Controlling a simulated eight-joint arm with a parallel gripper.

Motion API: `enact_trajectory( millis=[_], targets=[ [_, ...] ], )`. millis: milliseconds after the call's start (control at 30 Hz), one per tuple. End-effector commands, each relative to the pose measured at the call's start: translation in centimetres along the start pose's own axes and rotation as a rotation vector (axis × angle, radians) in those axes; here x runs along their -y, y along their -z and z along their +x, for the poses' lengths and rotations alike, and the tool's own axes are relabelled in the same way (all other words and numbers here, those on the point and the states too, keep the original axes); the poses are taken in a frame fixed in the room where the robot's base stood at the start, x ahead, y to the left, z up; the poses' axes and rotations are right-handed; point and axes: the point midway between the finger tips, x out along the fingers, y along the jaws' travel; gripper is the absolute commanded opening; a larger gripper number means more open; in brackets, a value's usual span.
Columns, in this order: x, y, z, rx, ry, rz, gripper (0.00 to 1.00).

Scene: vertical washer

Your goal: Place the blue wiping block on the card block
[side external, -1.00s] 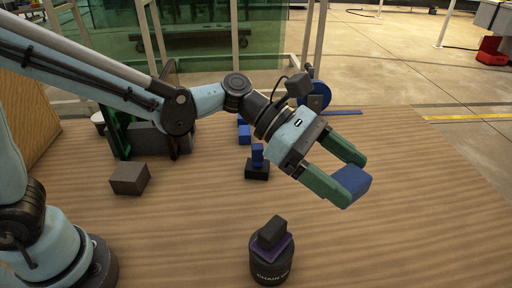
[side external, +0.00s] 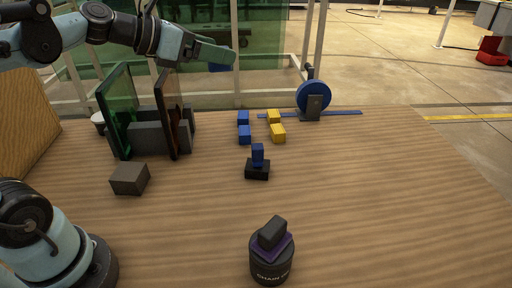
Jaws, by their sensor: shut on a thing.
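My gripper (side external: 214,56) is raised at the upper left, above and behind the table, with green fingers pointing right. It is shut on a blue block (side external: 219,67), mostly hidden by the fingers; only a small blue part shows below them. A plain dark grey block (side external: 130,179) lies on the table at the left. A small blue block (side external: 257,154) stands on a black block (side external: 257,172) at mid-table. I cannot tell which block is the card block.
A green panel (side external: 117,108) and a brown panel (side external: 173,115) stand upright at the back left with grey blocks between. Two blue blocks (side external: 244,134) and two yellow blocks (side external: 277,133) lie near a blue wheel (side external: 313,96). A black cylinder (side external: 270,271) carries a purple piece and dark block. The right tabletop is clear.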

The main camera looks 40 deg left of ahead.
Motion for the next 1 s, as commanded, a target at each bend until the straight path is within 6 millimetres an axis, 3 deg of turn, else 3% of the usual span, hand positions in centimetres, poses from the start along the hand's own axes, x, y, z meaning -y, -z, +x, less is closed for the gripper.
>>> enact_trajectory(
  millis=[133,267,400,600,800,1000],
  targets=[
    [2.0,-0.1,1.6,0.000,0.082,0.034,0.51],
    [5.9,0.1,4.3,0.001,0.232,0.095,0.51],
    [11.2,0.9,6.9,0.000,0.418,0.172,0.51],
    [19.1,3.0,9.3,0.001,0.680,0.281,0.51],
    [27.4,6.3,9.9,0.000,0.947,0.392,0.51],
    [35.2,10.8,8.7,0.000,1.214,0.502,0.51]
  ],
)
